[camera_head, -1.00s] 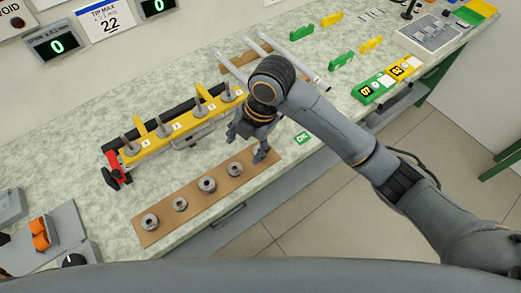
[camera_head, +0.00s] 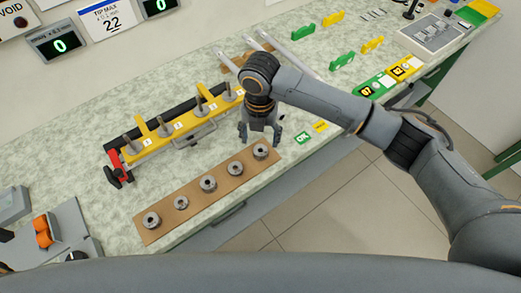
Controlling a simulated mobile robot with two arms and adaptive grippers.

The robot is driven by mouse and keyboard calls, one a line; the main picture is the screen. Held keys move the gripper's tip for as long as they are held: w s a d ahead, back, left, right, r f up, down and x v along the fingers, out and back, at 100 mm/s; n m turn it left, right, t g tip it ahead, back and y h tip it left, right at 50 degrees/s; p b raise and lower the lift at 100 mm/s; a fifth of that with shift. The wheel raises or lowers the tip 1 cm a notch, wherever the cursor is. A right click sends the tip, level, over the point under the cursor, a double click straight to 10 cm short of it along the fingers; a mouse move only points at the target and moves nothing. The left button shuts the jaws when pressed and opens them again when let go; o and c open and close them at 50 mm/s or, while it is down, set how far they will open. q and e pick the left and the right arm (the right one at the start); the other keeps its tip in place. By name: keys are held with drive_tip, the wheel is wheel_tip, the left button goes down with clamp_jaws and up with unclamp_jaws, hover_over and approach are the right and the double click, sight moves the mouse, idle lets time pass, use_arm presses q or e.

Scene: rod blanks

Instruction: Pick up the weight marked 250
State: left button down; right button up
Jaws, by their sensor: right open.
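Several round grey metal weights with central holes stand in a row on a brown board (camera_head: 222,188). They are a near-left one (camera_head: 152,220), a small one (camera_head: 181,203), a wide middle one (camera_head: 208,184), another (camera_head: 235,168) and a far-right one (camera_head: 260,151). Their markings are too small to read, so I cannot tell which is the 250. My right gripper (camera_head: 260,139) points down with its fingers apart and empty, close above and just behind the far-right weight. My left gripper is not in view.
A yellow rack (camera_head: 185,129) with upright grey pegs and a red end clamp stands behind the board. Pale rods (camera_head: 232,65) lie behind my right arm. A green OK tag (camera_head: 303,137) lies right of the gripper. The table's front edge is close to the board.

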sight(261, 148)
drive_tip(key=shift+d+f+p, duration=0.1)
drive_tip(key=shift+f+p, duration=0.55)
drive_tip(key=shift+f, duration=2.05)
clamp_jaws()
